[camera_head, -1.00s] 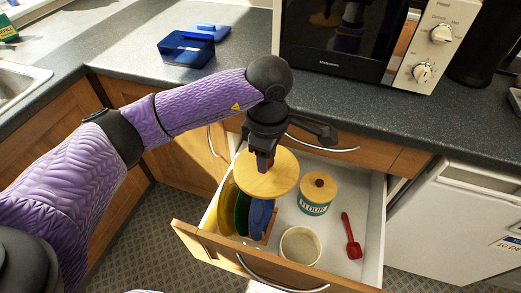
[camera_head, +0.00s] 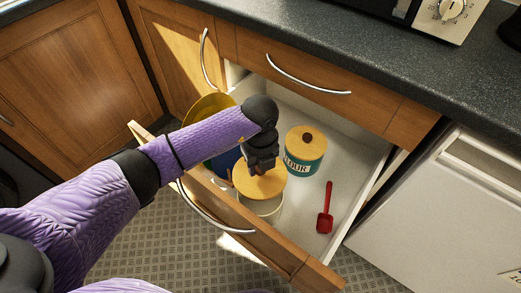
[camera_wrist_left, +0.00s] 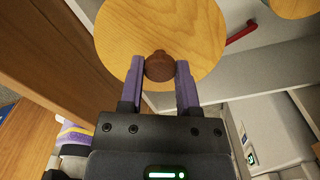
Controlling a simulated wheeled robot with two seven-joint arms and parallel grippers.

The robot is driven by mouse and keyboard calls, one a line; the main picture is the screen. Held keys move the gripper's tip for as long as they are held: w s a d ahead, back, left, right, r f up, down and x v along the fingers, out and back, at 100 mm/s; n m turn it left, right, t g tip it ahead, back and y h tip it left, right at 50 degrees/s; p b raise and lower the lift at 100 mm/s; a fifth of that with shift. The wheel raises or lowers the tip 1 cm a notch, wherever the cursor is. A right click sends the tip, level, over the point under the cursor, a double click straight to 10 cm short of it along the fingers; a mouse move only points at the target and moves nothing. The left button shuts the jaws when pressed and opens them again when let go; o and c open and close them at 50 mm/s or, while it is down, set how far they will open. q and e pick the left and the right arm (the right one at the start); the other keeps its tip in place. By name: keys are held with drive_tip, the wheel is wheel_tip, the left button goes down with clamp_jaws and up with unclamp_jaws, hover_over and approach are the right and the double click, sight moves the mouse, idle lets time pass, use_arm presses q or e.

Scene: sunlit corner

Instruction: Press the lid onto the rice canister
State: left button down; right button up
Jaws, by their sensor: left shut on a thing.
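The round wooden lid (camera_head: 250,184) has a dark brown knob, which shows in the left wrist view (camera_wrist_left: 159,67). My left gripper (camera_head: 262,170) is shut on this knob from above, one finger on each side, as the left wrist view (camera_wrist_left: 160,70) shows. The rice canister (camera_head: 262,208) is pale, stands upright in the open drawer and has no label in view. The lid is over its mouth and hides most of the rim. I cannot tell whether the lid touches the rim or is just above it. My right gripper is not in view.
The open drawer (camera_head: 345,165) also holds a teal flour canister (camera_head: 301,165) with its own wooden lid, and a red scoop (camera_head: 325,218). Yellow and blue plates (camera_head: 208,106) stand at the left, partly behind my arm. The drawer front (camera_head: 262,240) is close to the rice canister.

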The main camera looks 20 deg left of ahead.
use_arm(q)
wheel_tip(320, 180, down, 2)
drive_tip(key=shift+d+f+n, duration=0.1)
drive_tip(key=shift+n, duration=1)
drive_tip(key=shift+f+b, duration=0.15)
drive_tip(key=shift+b, duration=0.2)
wheel_tip(320, 180, down, 6)
drive_tip(key=b, duration=0.4)
drive_tip(key=shift+b, duration=0.4)
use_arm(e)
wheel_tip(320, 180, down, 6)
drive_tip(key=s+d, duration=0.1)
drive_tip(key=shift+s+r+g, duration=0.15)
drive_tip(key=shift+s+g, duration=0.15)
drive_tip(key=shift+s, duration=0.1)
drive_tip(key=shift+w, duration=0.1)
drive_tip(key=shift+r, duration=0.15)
use_arm(q)
drive_tip(key=shift+p, duration=0.35)
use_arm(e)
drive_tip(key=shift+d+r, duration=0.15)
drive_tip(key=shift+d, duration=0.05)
use_arm(q)
drive_tip(key=shift+f, duration=0.3)
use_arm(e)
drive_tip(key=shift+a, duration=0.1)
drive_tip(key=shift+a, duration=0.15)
